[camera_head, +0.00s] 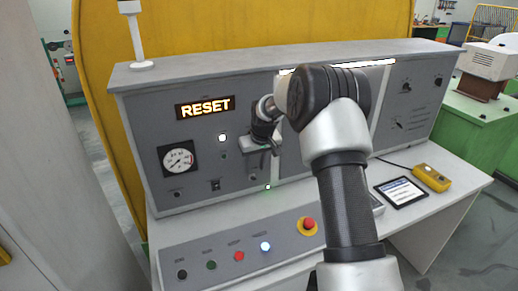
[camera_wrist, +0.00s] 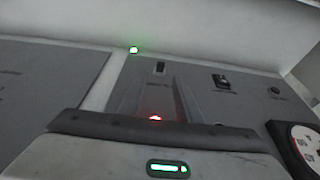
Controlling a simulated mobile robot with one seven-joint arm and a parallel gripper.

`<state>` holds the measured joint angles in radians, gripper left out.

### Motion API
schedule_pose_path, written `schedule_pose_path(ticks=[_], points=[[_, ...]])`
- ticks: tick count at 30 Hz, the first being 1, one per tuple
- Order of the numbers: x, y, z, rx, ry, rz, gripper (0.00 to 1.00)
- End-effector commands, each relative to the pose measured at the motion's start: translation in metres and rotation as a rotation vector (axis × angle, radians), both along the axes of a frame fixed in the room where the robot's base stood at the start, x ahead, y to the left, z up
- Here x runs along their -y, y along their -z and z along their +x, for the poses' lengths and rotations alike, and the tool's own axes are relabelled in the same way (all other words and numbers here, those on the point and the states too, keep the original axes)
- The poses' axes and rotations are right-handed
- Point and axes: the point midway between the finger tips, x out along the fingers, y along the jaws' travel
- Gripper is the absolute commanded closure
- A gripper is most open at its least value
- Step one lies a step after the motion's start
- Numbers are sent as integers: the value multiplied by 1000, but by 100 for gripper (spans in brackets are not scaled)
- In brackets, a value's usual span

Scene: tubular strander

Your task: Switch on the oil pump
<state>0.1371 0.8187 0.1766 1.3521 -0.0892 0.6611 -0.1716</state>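My gripper (camera_head: 262,150) is in front of the grey upright panel, right of the lit RESET display and hiding part of the panel. In the wrist view, where the panel appears upside down, a small black toggle (camera_wrist: 160,67) is just beyond my gripper. A black switch on a plate (camera_wrist: 222,82) is further right; it also shows in the head view (camera_head: 215,184), right of the gauge. Their labels are too small to read, so I cannot tell which is the oil pump's. A lit green lamp (camera_head: 268,187) also shows in the wrist view (camera_wrist: 134,49).
A round pressure gauge (camera_head: 178,158) is at the panel's left. The sloped desk below carries several push buttons and a red emergency stop (camera_head: 307,225). A tablet (camera_head: 402,192) and a yellow box (camera_head: 431,177) lie to the right. My arm covers the panel's middle.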

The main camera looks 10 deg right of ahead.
Motion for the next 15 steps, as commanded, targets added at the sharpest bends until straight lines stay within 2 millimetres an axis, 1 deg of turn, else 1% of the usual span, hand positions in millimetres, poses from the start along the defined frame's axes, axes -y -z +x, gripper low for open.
schedule_pose_path(ticks=[1, 6, 12, 15], points=[[1, -14, -4, 4, 0, 0, 69], [4, -54, -17, 4, 1, 0, 69], [6, -91, -30, 1, 0, 0, 69], [7, -104, -34, 1, 0, 0, 69]])
